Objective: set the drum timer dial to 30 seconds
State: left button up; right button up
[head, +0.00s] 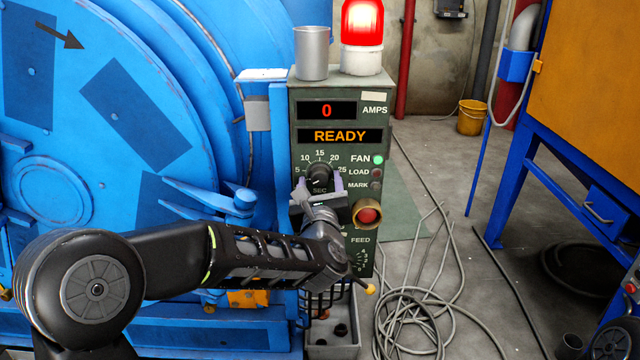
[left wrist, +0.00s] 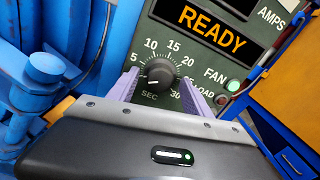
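The timer dial (head: 319,175) is a round black knob on the green control panel, with a printed scale around it and "SEC" below. In the left wrist view the dial (left wrist: 158,73) has a white pointer mark toward the lower left, below the 5. The 30 shows at the scale's lower right in that view. My left gripper (head: 320,183) is in front of the panel, its purple-padded fingers on either side of the dial. In the left wrist view the gripper (left wrist: 160,80) is open, with gaps between fingers and knob. My right gripper is not in view.
The panel (head: 298,122) displays "0" AMPS and "READY". A lit green FAN lamp (head: 378,160) and a red button (head: 367,215) sit right of the dial. A metal cup (head: 312,52) and glowing red beacon (head: 362,25) stand on top. The blue drum (head: 120,100) is left.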

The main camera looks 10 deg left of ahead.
pick_arm(q)
grip_shut()
dwell(0.4)
